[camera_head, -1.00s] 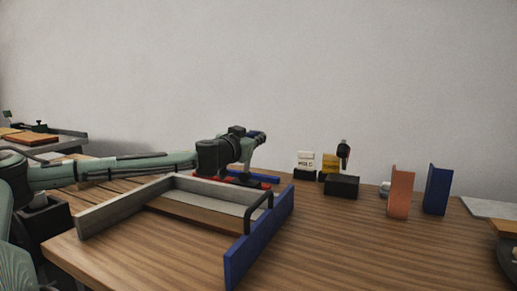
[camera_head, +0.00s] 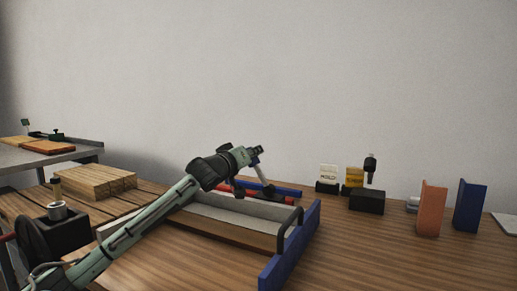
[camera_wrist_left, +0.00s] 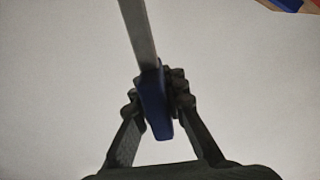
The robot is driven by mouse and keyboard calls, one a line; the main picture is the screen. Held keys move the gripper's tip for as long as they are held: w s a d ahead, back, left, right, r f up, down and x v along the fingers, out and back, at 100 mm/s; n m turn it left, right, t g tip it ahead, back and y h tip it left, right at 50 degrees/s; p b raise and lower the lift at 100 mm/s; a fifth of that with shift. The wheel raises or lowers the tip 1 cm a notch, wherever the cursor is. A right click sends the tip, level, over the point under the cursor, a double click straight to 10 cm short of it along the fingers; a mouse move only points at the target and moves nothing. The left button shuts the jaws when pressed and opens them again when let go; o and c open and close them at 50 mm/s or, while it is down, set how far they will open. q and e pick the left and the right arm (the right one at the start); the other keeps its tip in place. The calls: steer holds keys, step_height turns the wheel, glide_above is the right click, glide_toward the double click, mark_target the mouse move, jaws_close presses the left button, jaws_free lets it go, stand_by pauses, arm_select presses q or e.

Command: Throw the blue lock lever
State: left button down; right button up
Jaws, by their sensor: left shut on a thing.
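The blue lock lever shows in the left wrist view as a grey bar with a blue grip (camera_wrist_left: 153,108). My left gripper (camera_wrist_left: 158,95) is shut on the blue grip, one finger on each side. In the head view my left gripper (camera_head: 257,151) is raised above the back of the table. A thin grey shaft (camera_head: 261,172) slants down from it toward the blue and red rails (camera_head: 272,189); the blue grip is mostly hidden there by the gripper. My right gripper is not in view.
A black box (camera_head: 367,201), orange panel (camera_head: 431,209) and blue panel (camera_head: 469,206) stand to the right. Stacked wooden slats (camera_head: 95,181) are at left. The right foreground is clear.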

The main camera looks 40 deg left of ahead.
arm_select(q)
steer(key=shift+a+f+n, duration=0.15)
steer(key=shift+f+n, duration=0.1)
steer(key=shift+n, duration=0.05)
steer(key=c, duration=1.5)
jaws_free()
steer(key=shift+c, duration=0.2)
steer(key=shift+s, duration=0.1)
steer(key=v, duration=1.2)
steer(key=shift+a+r, duration=0.1)
